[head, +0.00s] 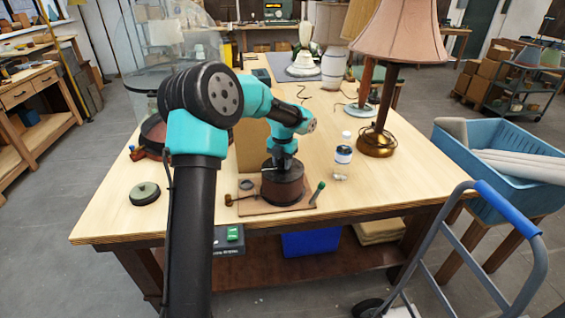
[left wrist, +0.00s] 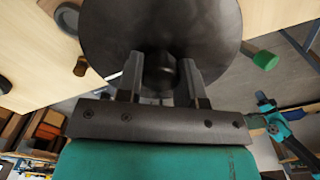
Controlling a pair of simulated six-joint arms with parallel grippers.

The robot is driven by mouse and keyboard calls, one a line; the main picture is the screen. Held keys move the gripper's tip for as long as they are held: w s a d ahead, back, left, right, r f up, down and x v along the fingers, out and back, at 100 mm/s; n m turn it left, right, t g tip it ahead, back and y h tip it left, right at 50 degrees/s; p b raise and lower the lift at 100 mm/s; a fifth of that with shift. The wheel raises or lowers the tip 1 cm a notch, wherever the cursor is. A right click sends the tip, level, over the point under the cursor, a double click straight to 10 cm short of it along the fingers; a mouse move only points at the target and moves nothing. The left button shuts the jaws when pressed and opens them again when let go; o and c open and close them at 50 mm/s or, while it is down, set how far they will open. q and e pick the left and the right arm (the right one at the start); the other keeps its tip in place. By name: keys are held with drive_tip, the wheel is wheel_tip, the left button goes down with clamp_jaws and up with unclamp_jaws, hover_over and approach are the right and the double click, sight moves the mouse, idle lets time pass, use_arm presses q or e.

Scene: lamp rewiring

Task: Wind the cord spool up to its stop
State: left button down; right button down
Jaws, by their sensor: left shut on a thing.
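The cord spool (head: 283,185) is a dark brown drum standing upright on a thin brown base board (head: 255,206) near the table's front edge. In the left wrist view its round dark top (left wrist: 205,25) fills the upper middle, with a dark central knob (left wrist: 160,72). My left gripper (left wrist: 160,82) is above the spool, its two fingers shut on either side of that knob. In the head view my left wrist hides the knob and fingertips. A green-ended handle (head: 318,190) sticks up at the spool's right. The cord and the stop cannot be made out.
A small wooden-ended peg (head: 229,200) lies left of the spool. A white bottle (head: 343,157) and a lamp (head: 377,140) with a pink shade stand to the right. A round green-grey disc (head: 145,194) lies at left. A hand truck (head: 480,245) stands in front at right.

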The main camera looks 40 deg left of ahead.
idle(0.3)
use_arm(q)
drive_tip(key=c, duration=0.8)
unclamp_jaws()
drive_tip(key=shift+o, duration=0.2)
wheel_tip(320, 180, up, 17)
drive_tip(key=shift+r, duration=0.2)
